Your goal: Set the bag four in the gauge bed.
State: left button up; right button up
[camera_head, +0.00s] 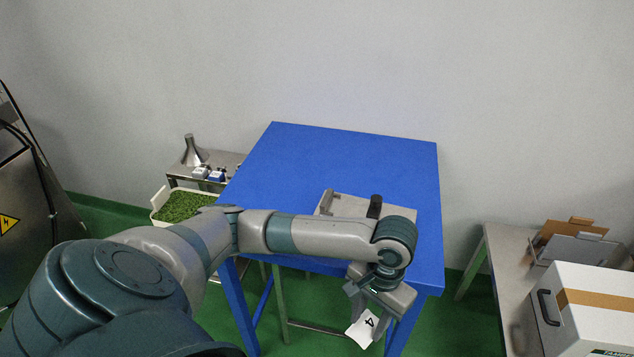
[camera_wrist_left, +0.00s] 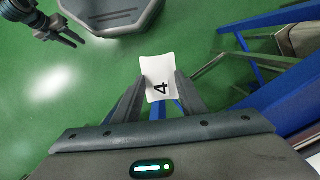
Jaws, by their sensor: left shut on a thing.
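Bag four (camera_head: 362,328) is a small white packet marked with a black 4. My left gripper (camera_head: 372,312) is shut on it and holds it in the air off the near edge of the blue table. In the left wrist view bag four (camera_wrist_left: 157,72) sits between the fingertips of the left gripper (camera_wrist_left: 160,92). A light grey metal fixture (camera_head: 345,204), which looks like the gauge bed, lies on the table behind my left forearm, partly hidden by it.
The blue table (camera_head: 340,158) is bare behind the fixture. A dark upright knob (camera_head: 375,206) stands at the fixture. A side stand with a bin of green leaves (camera_head: 182,207) is at left. A white case (camera_head: 595,310) and a rack (camera_head: 575,250) stand at right.

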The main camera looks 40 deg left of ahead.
aim_at(347, 208)
jog(key=k+j, duration=0.1)
jog(key=j, duration=0.25)
jog(key=k+j, duration=0.15)
jog(key=j, duration=0.25)
jog(key=k+j+z, duration=0.1)
jog(key=j, duration=0.25)
jog(key=k+j, duration=0.15)
jog(key=j, duration=0.2)
jog(key=k+j, duration=0.15)
jog(key=j, duration=0.2)
